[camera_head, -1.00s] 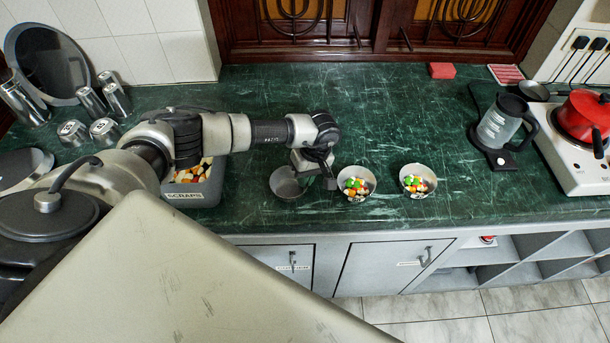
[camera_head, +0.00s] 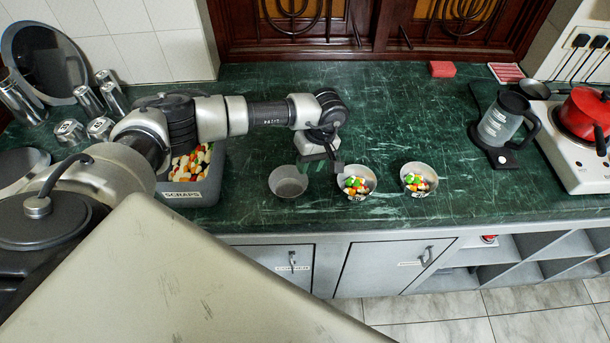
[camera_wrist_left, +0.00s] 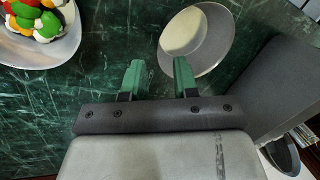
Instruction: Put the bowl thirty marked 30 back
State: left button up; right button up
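Three small metal bowls stand in a row on the green counter. The left bowl (camera_head: 289,188) is empty, and no number shows on it. The middle bowl (camera_head: 370,187) and right bowl (camera_head: 431,187) hold colourful pieces and carry small front labels, too small for me to read surely. My left gripper (camera_head: 321,165) is open and empty, just behind and between the left and middle bowls. In the left wrist view its green-tipped fingers (camera_wrist_left: 158,76) are apart with nothing between them; the empty bowl (camera_wrist_left: 213,48) lies just beyond them. My right gripper is not in view.
A grey SCRAPS bin (camera_head: 198,193) with colourful pieces sits left, beside my left arm. A dark jug (camera_head: 507,121) and a red pot (camera_head: 585,116) on a white stove stand right.

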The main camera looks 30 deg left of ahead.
pick_arm(q)
jog(key=b+v, duration=0.1)
jog(key=v, duration=0.6)
jog(key=shift+b, duration=0.3)
jog(key=shift+d, duration=0.15)
